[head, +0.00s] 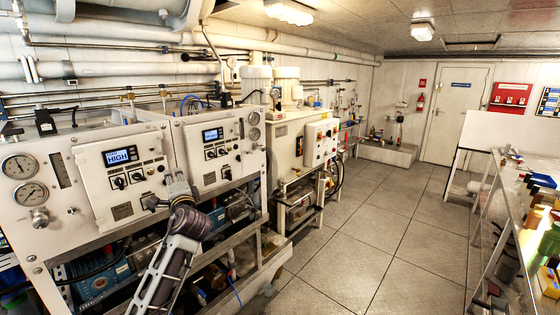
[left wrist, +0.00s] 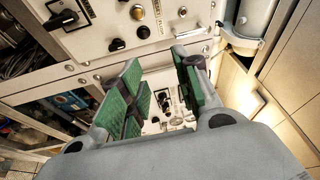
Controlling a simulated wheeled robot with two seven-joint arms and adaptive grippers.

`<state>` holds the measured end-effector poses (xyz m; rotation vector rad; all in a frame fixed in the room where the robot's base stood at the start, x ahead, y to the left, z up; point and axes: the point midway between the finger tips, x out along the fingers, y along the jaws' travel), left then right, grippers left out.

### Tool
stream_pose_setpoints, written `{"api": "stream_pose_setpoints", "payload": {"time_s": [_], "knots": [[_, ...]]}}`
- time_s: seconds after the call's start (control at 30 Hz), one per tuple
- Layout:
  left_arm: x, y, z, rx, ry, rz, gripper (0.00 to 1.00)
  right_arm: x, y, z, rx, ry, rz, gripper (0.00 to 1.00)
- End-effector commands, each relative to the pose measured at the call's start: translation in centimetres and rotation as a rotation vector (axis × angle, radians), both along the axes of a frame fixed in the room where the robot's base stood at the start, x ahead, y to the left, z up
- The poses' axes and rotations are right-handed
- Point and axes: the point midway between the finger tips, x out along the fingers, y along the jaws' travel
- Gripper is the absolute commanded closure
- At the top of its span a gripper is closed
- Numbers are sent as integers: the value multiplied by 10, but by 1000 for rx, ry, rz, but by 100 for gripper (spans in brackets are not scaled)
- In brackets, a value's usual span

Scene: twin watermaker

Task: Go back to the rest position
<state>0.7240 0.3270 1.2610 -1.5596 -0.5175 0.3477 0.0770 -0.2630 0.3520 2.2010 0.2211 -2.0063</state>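My left gripper (head: 172,192) is in front of the white watermaker panels, near the lower right of the left panel (head: 122,178). In the left wrist view its two green-padded fingers (left wrist: 158,92) stand apart with nothing between them. Panel knobs show past and between the fingers; I cannot tell whether a fingertip touches the panel. The left panel has a lit display (head: 119,156) reading "HIGH" and black knobs (head: 138,176) below it. The right panel (head: 215,150) has a similar lit display (head: 213,134). My right gripper is not in view.
Pressure gauges (head: 31,193) sit at the left end of the machine. Pumps and hoses fill the open frame below the panels. A bench (head: 493,210) with coloured items stands at the right. The tiled floor (head: 375,235) between is clear, leading to a white door (head: 455,116).

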Motion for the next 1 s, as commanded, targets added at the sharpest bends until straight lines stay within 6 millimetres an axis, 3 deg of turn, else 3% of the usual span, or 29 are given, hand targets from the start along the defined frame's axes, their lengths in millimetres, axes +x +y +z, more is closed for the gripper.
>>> {"api": "stream_pose_setpoints", "payload": {"time_s": [0.2,0.5,0.73,1.0], "knots": [[51,-25,-62,-229,-38,-199,68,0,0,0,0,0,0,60],[96,-44,-169,-566,-12,-353,68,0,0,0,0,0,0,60],[102,-49,-272,-806,46,-378,68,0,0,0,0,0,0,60],[78,-49,-395,-1020,131,-334,68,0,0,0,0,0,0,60]]}}
